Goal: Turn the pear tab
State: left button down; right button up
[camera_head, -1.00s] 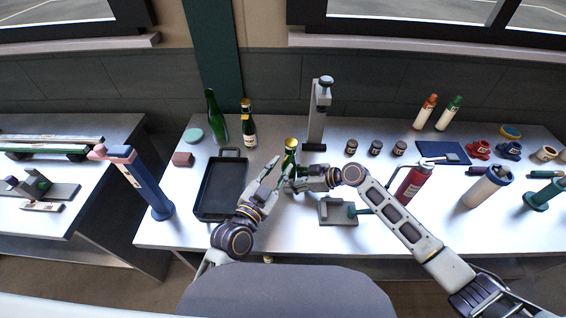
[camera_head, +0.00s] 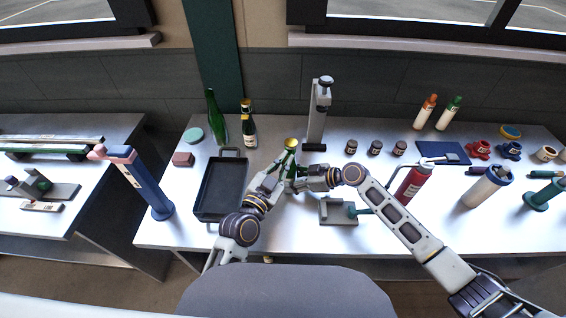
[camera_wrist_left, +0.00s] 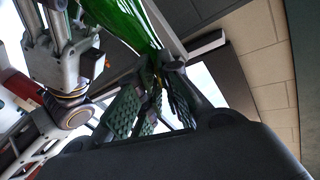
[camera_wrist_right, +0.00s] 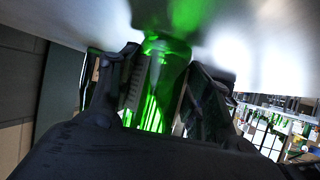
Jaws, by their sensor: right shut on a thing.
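A green bottle (camera_head: 292,163) with a gold-topped neck (camera_head: 291,142) stands at the middle of the bench. My right gripper (camera_head: 301,182) is shut on this bottle from the right; in the right wrist view the green glass (camera_wrist_right: 160,85) lies between its fingers. My left gripper (camera_head: 281,168) is at the left of the bottle's neck, its fingers angled up towards it. In the left wrist view its fingers (camera_wrist_left: 155,105) look parted, with the green glass (camera_wrist_left: 125,20) just beyond; whether they touch is unclear. I cannot make out a pear tab.
A dark tray (camera_head: 221,188) lies left of the bottle. A grey upright device (camera_head: 317,115) stands behind it, and a small grey fixture (camera_head: 338,211) sits in front right. Two bottles (camera_head: 248,127) stand at back left. A red cylinder (camera_head: 411,184) stands right of my right arm.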

pick_arm(q)
jog(key=shift+n, duration=0.4)
jog(key=n, duration=0.7)
jog(key=shift+a, duration=0.1)
jog(key=n, duration=0.4)
jog(key=shift+f+n, duration=0.1)
jog(key=shift+n, duration=1.7)
jog(key=c, duration=1.6)
grip_release()
jog(key=shift+w, duration=0.1)
jog(key=shift+c, duration=0.2)
jog(key=shift+a, duration=0.1)
